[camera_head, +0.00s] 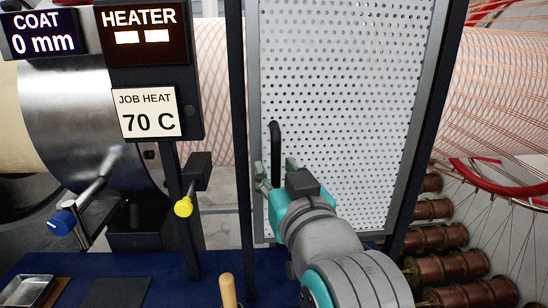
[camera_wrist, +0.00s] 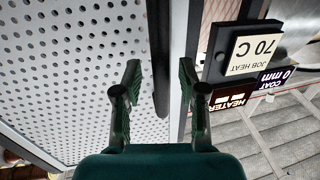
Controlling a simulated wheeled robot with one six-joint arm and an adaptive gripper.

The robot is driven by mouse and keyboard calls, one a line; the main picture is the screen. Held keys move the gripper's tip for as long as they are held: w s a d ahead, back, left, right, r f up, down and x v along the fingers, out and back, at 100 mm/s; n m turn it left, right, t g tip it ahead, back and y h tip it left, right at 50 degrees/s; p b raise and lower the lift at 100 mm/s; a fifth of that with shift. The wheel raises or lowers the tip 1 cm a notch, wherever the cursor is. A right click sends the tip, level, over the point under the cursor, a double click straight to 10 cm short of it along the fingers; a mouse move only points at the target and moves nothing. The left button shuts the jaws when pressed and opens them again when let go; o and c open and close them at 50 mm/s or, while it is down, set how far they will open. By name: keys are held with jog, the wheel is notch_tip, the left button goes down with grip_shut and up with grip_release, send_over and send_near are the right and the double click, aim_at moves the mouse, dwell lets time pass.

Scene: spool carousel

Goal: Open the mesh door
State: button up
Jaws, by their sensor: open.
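The mesh door (camera_head: 345,100) is a white perforated panel in a grey frame, standing upright between dark posts in the head view. It appears shut. Its black bar handle (camera_head: 275,150) is near the door's left edge. My gripper (camera_head: 270,175) is at the handle's lower part. In the wrist view, the mesh door (camera_wrist: 60,70) fills the left, and the handle (camera_wrist: 161,75) runs between the two spread fingers of my gripper (camera_wrist: 160,80). The fingers are open on either side of the handle, and I cannot tell whether either touches it.
A heater display (camera_head: 143,30) and a job heat sign reading 70 C (camera_head: 149,113) are left of the door. Copper spools (camera_head: 455,267) and a red wheel (camera_head: 490,175) are at right.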

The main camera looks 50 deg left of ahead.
jog(key=shift+w+a, duration=0.1)
jog(key=shift+a, duration=0.25)
grip_shut()
jog(key=shift+d, duration=0.1)
